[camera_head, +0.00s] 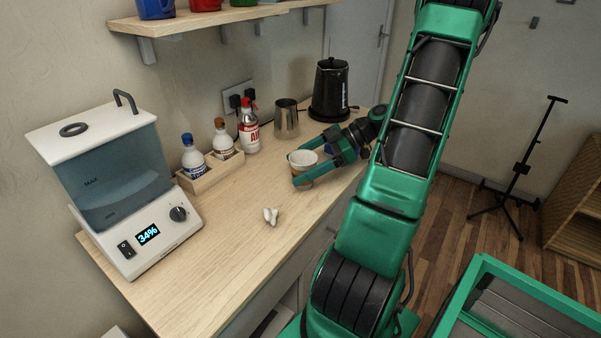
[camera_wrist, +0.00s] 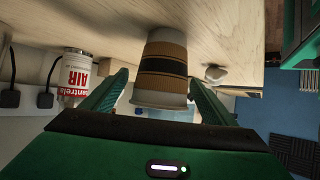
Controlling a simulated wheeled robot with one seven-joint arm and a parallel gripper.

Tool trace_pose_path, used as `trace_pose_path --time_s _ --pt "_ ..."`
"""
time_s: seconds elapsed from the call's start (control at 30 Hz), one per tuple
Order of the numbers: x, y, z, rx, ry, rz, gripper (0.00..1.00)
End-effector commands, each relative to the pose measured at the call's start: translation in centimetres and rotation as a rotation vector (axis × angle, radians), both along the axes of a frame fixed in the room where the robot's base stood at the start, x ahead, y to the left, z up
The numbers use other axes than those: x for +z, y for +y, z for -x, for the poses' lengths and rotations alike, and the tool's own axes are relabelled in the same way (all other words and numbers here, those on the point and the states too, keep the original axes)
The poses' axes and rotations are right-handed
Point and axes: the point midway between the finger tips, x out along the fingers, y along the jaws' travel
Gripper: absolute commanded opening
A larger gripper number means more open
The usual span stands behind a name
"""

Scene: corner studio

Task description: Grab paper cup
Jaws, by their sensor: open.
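The paper cup (camera_head: 302,163) has a white rim and a brown sleeve, and stands on the wooden counter (camera_head: 240,245). In the wrist view the cup (camera_wrist: 161,70) appears upside down, with a dark band around its sleeve. My gripper (camera_head: 297,168) is open, with one green finger on each side of the cup. In the wrist view the gripper (camera_wrist: 158,95) has its fingers flanking the cup. A gap shows at the left finger; whether the right finger touches cannot be told.
A small white object (camera_head: 270,216) lies on the counter near the cup. A red-white spray can (camera_head: 249,130), metal pitcher (camera_head: 286,119) and black kettle (camera_head: 329,90) stand behind. Bottles sit in a wooden holder (camera_head: 212,171) beside a white machine (camera_head: 118,190).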

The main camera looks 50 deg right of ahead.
Motion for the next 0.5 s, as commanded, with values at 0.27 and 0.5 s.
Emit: trace_pose_path --time_s 0.27,0.5 --pt "-1.6 2.1 -1.7 0.001 0.000 0.000 0.80" --pt "-1.7 2.3 -1.8 0.000 -0.001 0.001 0.80"
